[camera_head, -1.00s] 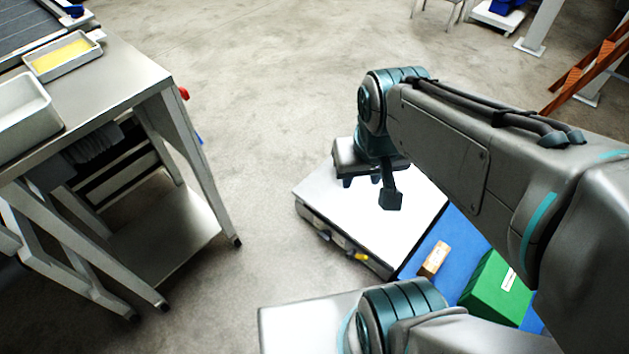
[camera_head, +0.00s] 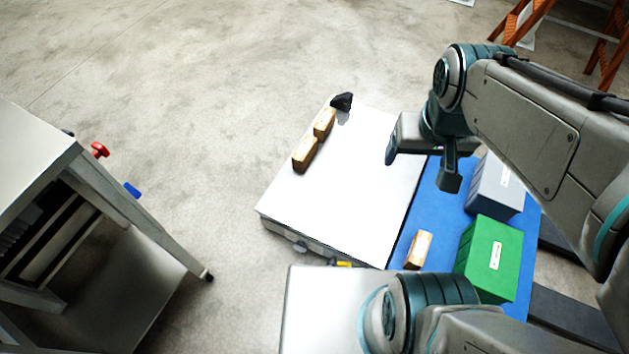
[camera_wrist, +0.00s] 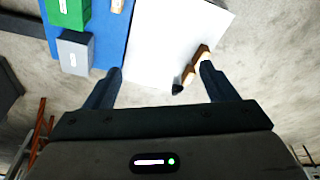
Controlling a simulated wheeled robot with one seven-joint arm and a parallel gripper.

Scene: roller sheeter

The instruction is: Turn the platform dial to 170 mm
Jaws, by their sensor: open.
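My gripper (camera_wrist: 161,72) is open and empty in the wrist view, its two dark fingers spread above the floor area. In the head view its wrist end hangs over a low white-topped surface (camera_head: 350,185). A steel bench (camera_head: 35,160) stands at the far left, well apart from the gripper. A red knob (camera_head: 99,150) and a blue handle (camera_head: 132,190) stick out at its side. I cannot tell whether either is the platform dial. No scale or number reading is legible.
Two wooden blocks (camera_head: 305,154) and a black object (camera_head: 342,101) sit on the white surface. A blue mat (camera_head: 432,205) holds a green box (camera_head: 490,257), a grey box (camera_head: 495,185) and another wooden block (camera_head: 418,250). Open concrete floor (camera_head: 200,80) lies between bench and white surface.

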